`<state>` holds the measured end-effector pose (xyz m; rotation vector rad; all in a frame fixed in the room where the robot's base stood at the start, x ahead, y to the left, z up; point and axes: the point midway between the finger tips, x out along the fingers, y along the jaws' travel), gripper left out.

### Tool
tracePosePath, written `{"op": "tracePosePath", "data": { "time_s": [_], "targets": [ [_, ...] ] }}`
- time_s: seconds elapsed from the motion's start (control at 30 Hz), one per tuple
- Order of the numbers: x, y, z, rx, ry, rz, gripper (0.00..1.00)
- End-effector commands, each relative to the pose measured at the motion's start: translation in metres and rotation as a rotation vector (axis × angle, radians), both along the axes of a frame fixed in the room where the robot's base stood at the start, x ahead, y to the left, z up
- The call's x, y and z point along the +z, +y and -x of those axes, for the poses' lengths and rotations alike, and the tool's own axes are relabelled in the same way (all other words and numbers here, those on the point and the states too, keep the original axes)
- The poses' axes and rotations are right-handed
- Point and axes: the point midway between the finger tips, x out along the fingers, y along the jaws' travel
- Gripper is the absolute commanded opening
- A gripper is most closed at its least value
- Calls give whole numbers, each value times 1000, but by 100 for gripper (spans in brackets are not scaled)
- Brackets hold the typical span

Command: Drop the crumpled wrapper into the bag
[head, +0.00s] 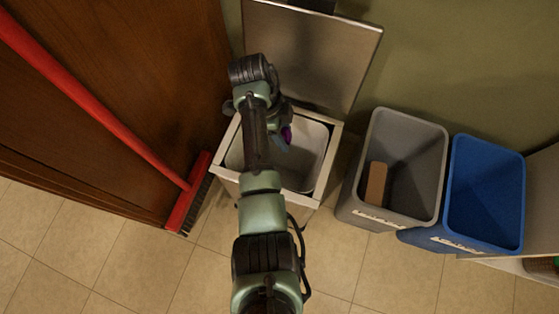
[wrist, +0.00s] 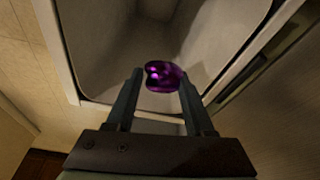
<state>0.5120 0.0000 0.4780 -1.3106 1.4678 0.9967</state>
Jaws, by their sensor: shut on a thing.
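The crumpled wrapper is shiny purple. In the wrist view the wrapper (wrist: 162,77) sits between the fingertips of my gripper (wrist: 161,80), which is shut on it. A pale grey liner, which looks like the bag (wrist: 95,35), lines an open bin beyond and below the fingers. In the head view my arm reaches over this bin and hides part of the liner (head: 308,165). Only a small purple bit of the wrapper (head: 287,134) shows there beside my gripper (head: 281,141), over the bin's opening.
The bin's pale rim (head: 332,160) surrounds the liner, and its metal lid (head: 315,55) stands raised behind. To the right are a grey bin (head: 422,150) holding a brown block (head: 376,184) and a blue bin (head: 487,185). A red broom (head: 125,135) leans at the left.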

Motion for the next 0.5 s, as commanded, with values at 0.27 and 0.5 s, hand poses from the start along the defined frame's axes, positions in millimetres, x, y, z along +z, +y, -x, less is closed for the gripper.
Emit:
{"op": "tracePosePath", "data": {
  "time_s": [0.27,0.5],
  "targets": [
    [0,0,0,0,0,0,59],
    [0,0,0,0,-1,0,88]
  ]
}}
